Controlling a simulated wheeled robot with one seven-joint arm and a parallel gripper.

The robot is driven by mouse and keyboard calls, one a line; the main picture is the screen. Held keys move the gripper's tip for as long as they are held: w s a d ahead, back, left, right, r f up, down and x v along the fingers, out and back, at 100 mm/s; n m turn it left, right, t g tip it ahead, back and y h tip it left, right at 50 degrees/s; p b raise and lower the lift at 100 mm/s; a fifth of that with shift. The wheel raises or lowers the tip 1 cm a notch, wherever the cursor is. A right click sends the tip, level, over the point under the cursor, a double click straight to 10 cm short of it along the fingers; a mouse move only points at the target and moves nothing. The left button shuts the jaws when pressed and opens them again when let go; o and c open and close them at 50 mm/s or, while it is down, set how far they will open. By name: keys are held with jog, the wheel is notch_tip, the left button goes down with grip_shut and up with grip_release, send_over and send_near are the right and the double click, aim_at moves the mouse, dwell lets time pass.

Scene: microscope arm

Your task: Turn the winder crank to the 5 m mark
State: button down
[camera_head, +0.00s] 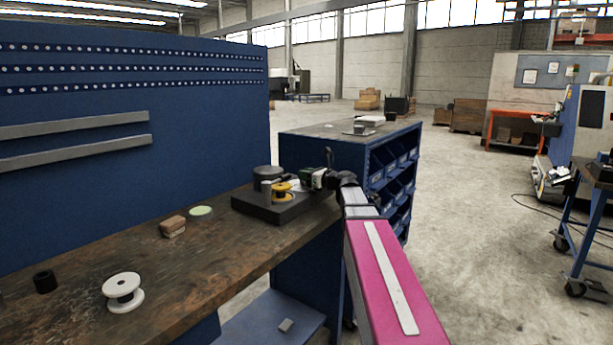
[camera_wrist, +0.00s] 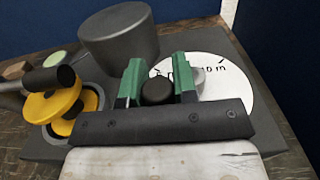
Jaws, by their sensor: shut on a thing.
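The winder stands on a dark base plate (camera_head: 275,208) at the far end of the bench. In the wrist view, my gripper (camera_wrist: 157,88) has its green fingers shut on a dark round knob (camera_wrist: 157,92), seemingly the crank's handle. The knob sits over a white dial disc (camera_wrist: 232,92) with black marks. Part of the lettering ends in "m", but I cannot read which mark the crank stands at. The fingers and palm hide the crank arm and part of the dial. In the head view my gripper (camera_head: 318,178) is small at the winder's right side.
A grey cylinder (camera_wrist: 118,36) and a yellow spool (camera_wrist: 50,104) stand on the winder's base. A white spool (camera_head: 123,292), a black cylinder (camera_head: 45,281), a brown block (camera_head: 172,226) and a green-topped disc (camera_head: 201,212) lie on the bench. A blue cabinet (camera_head: 330,150) stands behind.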

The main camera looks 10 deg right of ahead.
jog(key=m+t+h, duration=0.1)
jog(key=a+m+t+h, duration=0.1)
jog(key=shift+h, duration=0.4)
jog(key=shift+w+a+m+t+h, duration=0.2)
jog(key=shift+m+t+h, duration=0.35)
jog(key=shift+m+h, duration=0.4)
jog(key=shift+w+a+m+t+h, duration=0.1)
jog(key=shift+a+m+t+h, duration=0.2)
jog(key=shift+m+t+h, duration=0.6)
jog(key=shift+g+h, duration=0.25)
jog(key=shift+h, duration=0.1)
jog(key=c, duration=0.9)
grip_release()
jog(key=v, duration=1)
jog(key=shift+s, duration=0.4)
